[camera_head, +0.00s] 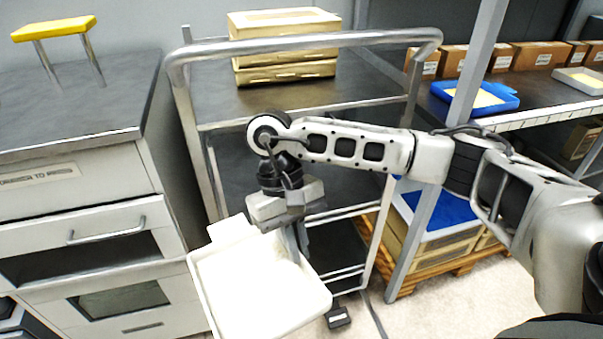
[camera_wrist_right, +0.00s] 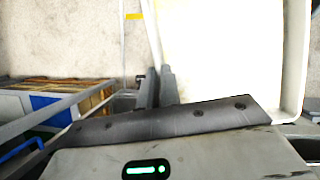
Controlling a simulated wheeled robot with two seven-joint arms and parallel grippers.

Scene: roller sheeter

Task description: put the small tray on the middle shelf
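The small tray is a shallow white tray (camera_head: 250,295) in front of the cart, low in the head view. It also fills the upper right of the right wrist view (camera_wrist_right: 220,50). My right gripper (camera_head: 298,250) is shut on the tray's side wall; its fingers (camera_wrist_right: 158,88) pinch that wall in the wrist view. The tray hangs in the air, clear of the cart's shelves. The metal cart (camera_head: 300,42) has a dark middle shelf (camera_head: 240,175), partly hidden behind my right arm. The part that shows is empty. My left gripper is out of view.
Cream boxes (camera_head: 285,72) are stacked on the cart's top. A grey drawer cabinet (camera_head: 75,180) with a yellow-topped stand (camera_head: 55,28) is at left. At right, a rack post (camera_head: 470,75) rises beside a blue tray (camera_head: 478,97), cardboard boxes (camera_head: 525,56) and a pallet (camera_head: 440,275).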

